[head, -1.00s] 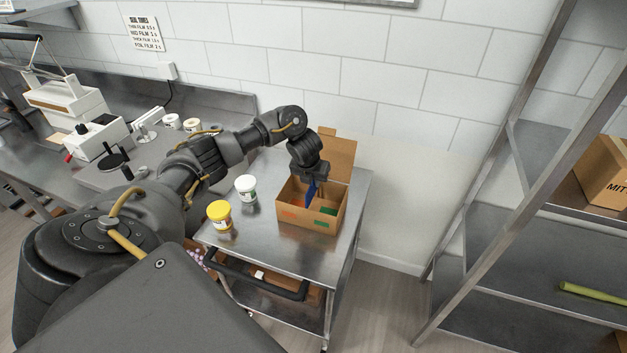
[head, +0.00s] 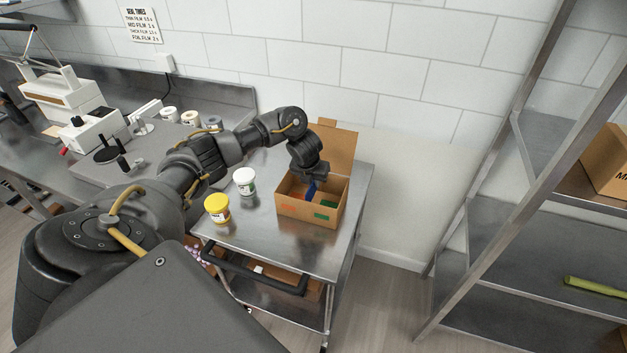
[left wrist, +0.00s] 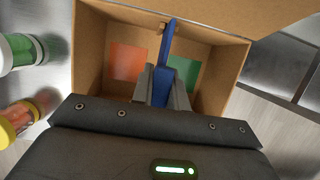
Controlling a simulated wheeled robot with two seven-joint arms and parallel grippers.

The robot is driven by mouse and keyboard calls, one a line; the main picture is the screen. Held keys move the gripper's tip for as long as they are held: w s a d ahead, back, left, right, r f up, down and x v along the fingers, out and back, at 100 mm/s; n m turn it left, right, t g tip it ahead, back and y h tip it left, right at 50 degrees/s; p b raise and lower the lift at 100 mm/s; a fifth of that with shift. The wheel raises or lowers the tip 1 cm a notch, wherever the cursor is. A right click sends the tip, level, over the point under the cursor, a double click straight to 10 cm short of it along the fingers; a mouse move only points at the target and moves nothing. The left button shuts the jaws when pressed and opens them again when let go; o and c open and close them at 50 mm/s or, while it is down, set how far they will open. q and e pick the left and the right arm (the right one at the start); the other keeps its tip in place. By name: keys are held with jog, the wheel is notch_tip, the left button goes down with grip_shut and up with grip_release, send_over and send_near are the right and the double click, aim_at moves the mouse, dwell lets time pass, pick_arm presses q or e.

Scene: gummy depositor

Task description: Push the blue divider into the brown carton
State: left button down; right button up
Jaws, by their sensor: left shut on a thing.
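The brown carton (head: 292,208) stands open on the steel cart, its back flap raised. The blue divider (head: 311,187) is upright inside the carton, partly hidden by my gripper in the head view. In the left wrist view the divider (left wrist: 167,50) stands between a red patch on the left and a green patch on the right of the carton's inside. My left gripper (left wrist: 162,88) is shut on the divider, pointing down at the carton opening. Whether the divider's lower edge touches the carton floor cannot be told. My right gripper is not in view.
A white tub (head: 245,181) and a yellow-lidded tub (head: 217,208) stand on the cart left of the carton. A steel shelf rack (head: 520,200) stands to the right. The cart top (head: 265,240) in front of the carton is bare.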

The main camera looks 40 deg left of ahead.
aim_at(313, 188)
pick_arm(q)
jog(key=shift+f+b, duration=1.4)
jog(key=shift+f, duration=0.5)
jog(key=shift+r, duration=0.1)
jog(key=c, duration=1.3)
grip_release()
jog(key=p+v, duration=0.3)
jog(key=v, duration=0.6)
jog(key=shift+r, duration=0.3)
jog(key=shift+s+r, duration=0.3)
jog(key=shift+r, duration=0.25)
jog(key=shift+d, duration=0.1)
